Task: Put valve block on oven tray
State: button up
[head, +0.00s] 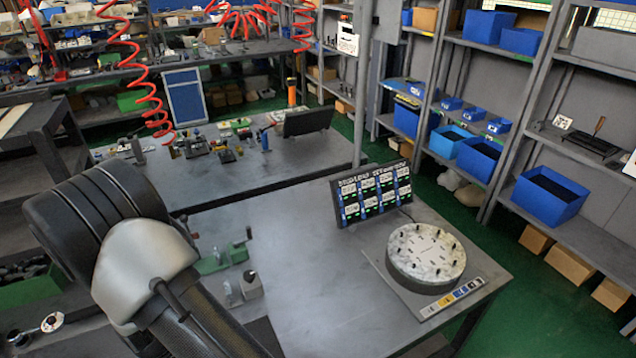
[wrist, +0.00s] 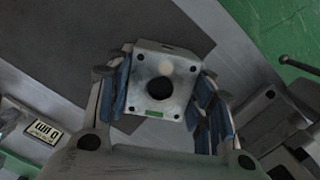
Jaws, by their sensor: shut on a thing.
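In the wrist view, the valve block (wrist: 145,67) is a light grey metal piece with a flat square face, a dark round hole and a small green mark near its lower edge. My gripper (wrist: 158,98) has its blue-padded fingers on the left and right sides of the block and is shut on it. I cannot tell whether the block is clear of the surface behind it. In the head view my arm fills the lower left, and the gripper and block are out of sight. I cannot make out an oven tray for certain in either view.
A round speckled disc (head: 427,253) with small dark pegs sits on the bench (head: 320,290), in front of a labelled panel (head: 372,195). A green fixture (head: 222,258) stands nearer my arm. In the wrist view, metal parts (wrist: 275,120) lie close right of the gripper.

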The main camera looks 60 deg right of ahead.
aim_at(597, 130)
jog(key=z, duration=1.45)
jog(key=l+z, duration=0.9)
jog(key=i+l+z, duration=0.15)
jog(key=l+z, duration=0.3)
jog(key=i+l+z, duration=0.2)
jog(key=z, duration=0.25)
jog(key=i+l+z, duration=0.25)
jog(key=i+l, duration=0.15)
jog(key=i+l+z, duration=0.25)
jog(key=i, duration=0.3)
jog(key=i+l+z, duration=0.25)
jog(key=i, duration=0.25)
jog(key=i+j+u, duration=0.5)
jog(key=i+u, duration=0.3)
jog(key=i, duration=0.2)
jog(key=i+u, duration=0.45)
jog(key=i+j+z, duration=0.2)
jog(key=j, duration=0.2)
jog(key=i+j+z, duration=0.15)
jog(key=j, duration=0.3)
jog(key=i+j+z, duration=0.2)
jog(key=j, duration=0.25)
jog(key=i+j+z, duration=0.15)
jog(key=j, duration=0.3)
jog(key=j+z, duration=0.2)
jog(key=j, duration=0.85)
jog(key=i+j, duration=0.2)
jog(key=i, duration=0.15)
jog(key=i+j, duration=0.2)
jog(key=i, duration=0.2)
